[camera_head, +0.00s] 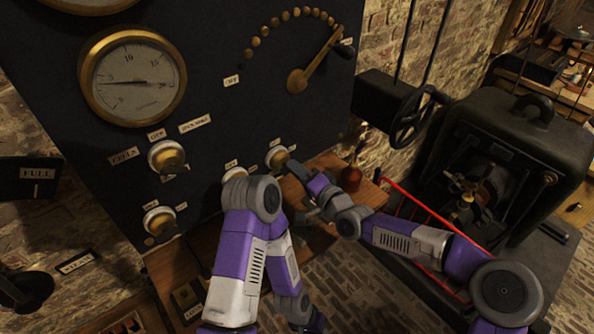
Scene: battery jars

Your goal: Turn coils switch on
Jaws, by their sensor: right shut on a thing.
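A dark upright panel (219,45) carries several round brass-rimmed rotary switches. One switch (168,157) at the left has small labels around it; the label (124,156) on its left may read COILS or CELLS. Another switch (278,155) sits at the panel's lower right edge, with a small label above it. My right gripper (293,168) is at this lower right switch and appears shut on its knob; the fingers are small and hard to make out. My left arm rises from the bottom, and its gripper does not show.
A lower switch (159,221) and a partly hidden one (235,173) are on the panel. A gauge (134,79) and a brass lever (310,68) sit higher. A wooden shelf with a red-brown bottle (350,178), red rails (420,205) and a black machine (492,160) stand to the right.

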